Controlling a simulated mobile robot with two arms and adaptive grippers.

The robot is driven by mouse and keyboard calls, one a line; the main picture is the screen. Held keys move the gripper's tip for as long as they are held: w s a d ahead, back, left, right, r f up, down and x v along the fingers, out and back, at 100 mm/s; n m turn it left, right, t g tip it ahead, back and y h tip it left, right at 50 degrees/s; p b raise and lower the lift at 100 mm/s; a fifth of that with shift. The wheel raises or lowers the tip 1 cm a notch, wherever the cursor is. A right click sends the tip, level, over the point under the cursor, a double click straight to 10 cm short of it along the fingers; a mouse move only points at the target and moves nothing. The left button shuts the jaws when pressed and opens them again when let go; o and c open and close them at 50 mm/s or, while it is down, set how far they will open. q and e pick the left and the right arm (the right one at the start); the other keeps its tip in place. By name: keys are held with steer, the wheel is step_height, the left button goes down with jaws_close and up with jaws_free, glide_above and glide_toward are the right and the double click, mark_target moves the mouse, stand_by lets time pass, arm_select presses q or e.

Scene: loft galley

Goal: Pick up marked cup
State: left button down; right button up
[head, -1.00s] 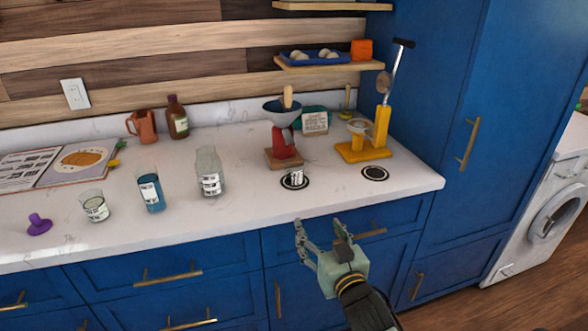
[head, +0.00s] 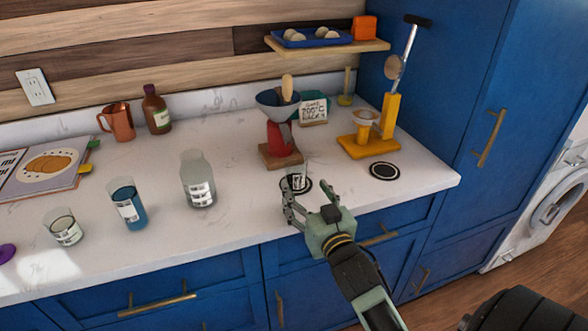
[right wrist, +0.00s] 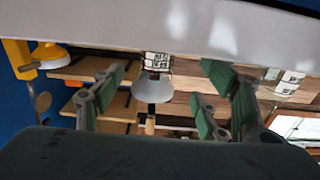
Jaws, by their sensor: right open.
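A small clear cup with a black-and-white printed label (head: 298,181) stands upright on a black ring mark on the white counter, in front of the red grinder. My right gripper (head: 311,202) is open and empty at the counter's front edge, just in front of the cup, with its left finger partly over the ring. In the right wrist view, which is upside down, the labelled cup (right wrist: 157,62) shows between and beyond the spread fingers (right wrist: 160,82). No contact with the cup is visible. My left gripper is not in view.
The red grinder (head: 279,135) stands close behind the cup. A yellow press (head: 368,146) and an empty ring mark (head: 384,171) are to the right. A glass jar (head: 198,180), a blue-filled glass (head: 128,204) and a labelled glass (head: 64,229) stand to the left.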

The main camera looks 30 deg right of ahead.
mark_target(300, 176)
steer(key=p+x, duration=0.1)
steer(key=x, duration=0.5)
steer(key=shift+w+d, duration=0.2)
steer(key=c, duration=1.3)
steer(key=shift+o, duration=0.2)
steer(key=shift+r, duration=0.1)
steer(key=shift+r, duration=0.2)
step_height(300, 176, up, 4)
steer(key=shift+f, duration=0.25)
steer(key=s+r, duration=0.7)
steer(key=s, duration=0.4)
steer(key=shift+s+a, duration=0.35)
steer(key=shift+s, duration=0.05)
